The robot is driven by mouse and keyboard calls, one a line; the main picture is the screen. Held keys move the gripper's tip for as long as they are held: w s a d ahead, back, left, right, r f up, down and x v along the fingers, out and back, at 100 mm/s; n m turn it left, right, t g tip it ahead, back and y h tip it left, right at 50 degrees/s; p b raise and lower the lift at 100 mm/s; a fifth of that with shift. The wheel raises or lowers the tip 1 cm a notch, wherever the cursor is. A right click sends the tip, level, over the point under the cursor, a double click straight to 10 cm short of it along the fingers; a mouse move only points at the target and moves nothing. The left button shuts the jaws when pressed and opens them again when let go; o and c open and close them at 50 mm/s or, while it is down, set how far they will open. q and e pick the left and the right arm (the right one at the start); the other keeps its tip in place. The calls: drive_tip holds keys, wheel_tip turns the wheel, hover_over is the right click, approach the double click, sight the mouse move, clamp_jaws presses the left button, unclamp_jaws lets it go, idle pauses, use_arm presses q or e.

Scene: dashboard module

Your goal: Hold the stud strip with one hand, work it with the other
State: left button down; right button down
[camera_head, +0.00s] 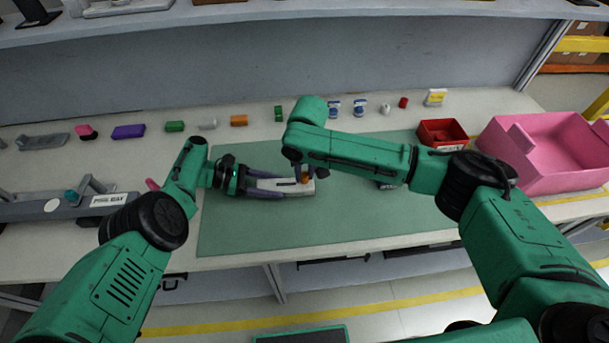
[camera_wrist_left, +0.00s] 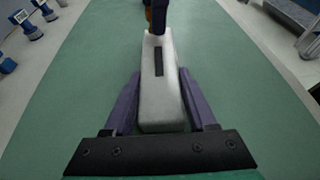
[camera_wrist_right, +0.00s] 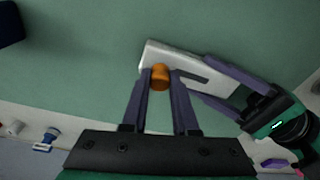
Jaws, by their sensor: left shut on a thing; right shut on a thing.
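The stud strip (camera_head: 270,184) is a white block with a dark slot, lying level over the green mat (camera_head: 225,228). My left gripper (camera_head: 284,188) is shut on its sides from the left; in the left wrist view the strip (camera_wrist_left: 160,105) stands between the two purple fingers. My right gripper (camera_head: 305,175) comes from above and is shut on an orange knob (camera_wrist_right: 160,76) at the far end of the strip. The knob's lower part is hidden, so I cannot tell how it is seated. The right wrist view also shows the left fingers along the strip.
A red bin (camera_head: 443,133) and a large pink bin (camera_head: 550,150) stand at the right. A grey fixture (camera_head: 65,205) labelled as a bay is at the left. Several small coloured parts line the back of the table. The mat's front is clear.

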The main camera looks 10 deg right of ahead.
sight(304, 173)
drive_tip(key=shift+r, duration=2.5)
use_arm(q)
drive_tip(key=shift+c, duration=0.6)
unclamp_jaws()
